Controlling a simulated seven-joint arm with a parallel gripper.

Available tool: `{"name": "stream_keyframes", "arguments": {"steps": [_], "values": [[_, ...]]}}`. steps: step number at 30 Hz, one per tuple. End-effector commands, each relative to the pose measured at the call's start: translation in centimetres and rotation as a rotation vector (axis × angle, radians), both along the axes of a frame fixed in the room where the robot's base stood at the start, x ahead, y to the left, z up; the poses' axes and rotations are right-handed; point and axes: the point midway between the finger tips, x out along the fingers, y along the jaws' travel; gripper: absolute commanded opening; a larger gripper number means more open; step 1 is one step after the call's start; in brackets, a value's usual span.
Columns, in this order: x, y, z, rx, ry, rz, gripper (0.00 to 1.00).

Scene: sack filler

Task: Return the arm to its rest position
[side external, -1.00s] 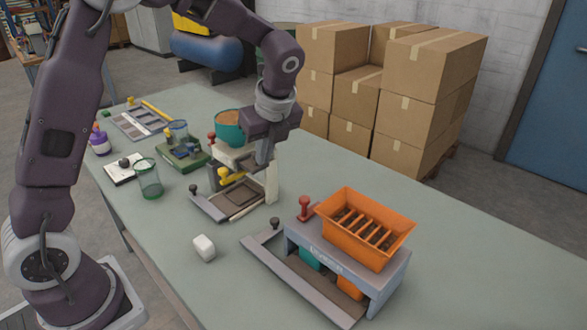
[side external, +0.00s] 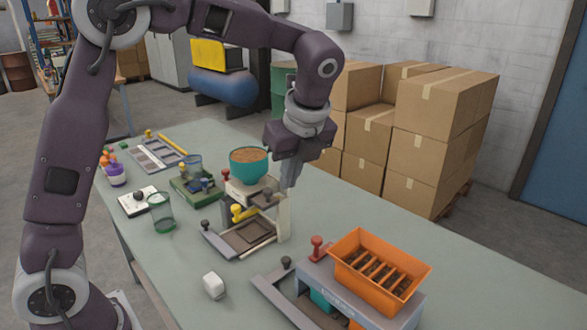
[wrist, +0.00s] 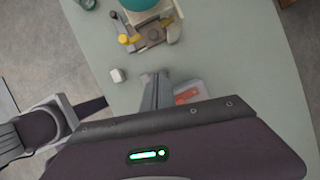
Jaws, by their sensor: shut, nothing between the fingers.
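My gripper (side external: 289,186) is shut and empty. The small filler stand (side external: 284,222) holds the teal bowl (side external: 249,170) of brown-orange contents and has a yellow knob (side external: 240,214). The bowl is partly cut off in the wrist view (wrist: 140,4).
The grey table (side external: 210,255) carries an orange hopper (side external: 412,277) on a grey machine, a white block (side external: 214,286), a green glass (side external: 162,214) and a purple bottle (side external: 116,174). Stacked cardboard boxes (side external: 440,115) stand behind the table. The air above the table's right part is clear.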

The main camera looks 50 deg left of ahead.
Motion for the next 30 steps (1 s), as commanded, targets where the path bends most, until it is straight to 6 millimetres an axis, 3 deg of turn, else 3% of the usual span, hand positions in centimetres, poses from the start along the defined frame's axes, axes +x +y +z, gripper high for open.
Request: {"name": "stream_keyframes", "arguments": {"steps": [5, 8, 11, 14, 18, 21, 25, 30], "values": [[-0.2, -1.0, 2.3, -0.001, -0.002, -0.001, 0.00], [-1.6, -0.9, 3.6, -0.030, -0.048, 0.075, 0.00], [-6.2, -0.3, 5.6, -0.131, -0.193, 0.333, 0.00], [-12.5, 0.0, 6.5, -0.298, -0.368, 0.714, 0.00], [-19.7, -0.4, 5.0, -0.546, -0.536, 1.223, 0.00], [-22.6, -0.9, 3.5, -0.682, -0.591, 1.484, 0.00], [-24.2, -1.3, 2.3, -0.771, -0.612, 1.651, 0.00], [-24.4, -1.4, 2.1, -0.780, -0.612, 1.671, 0.00]]}}
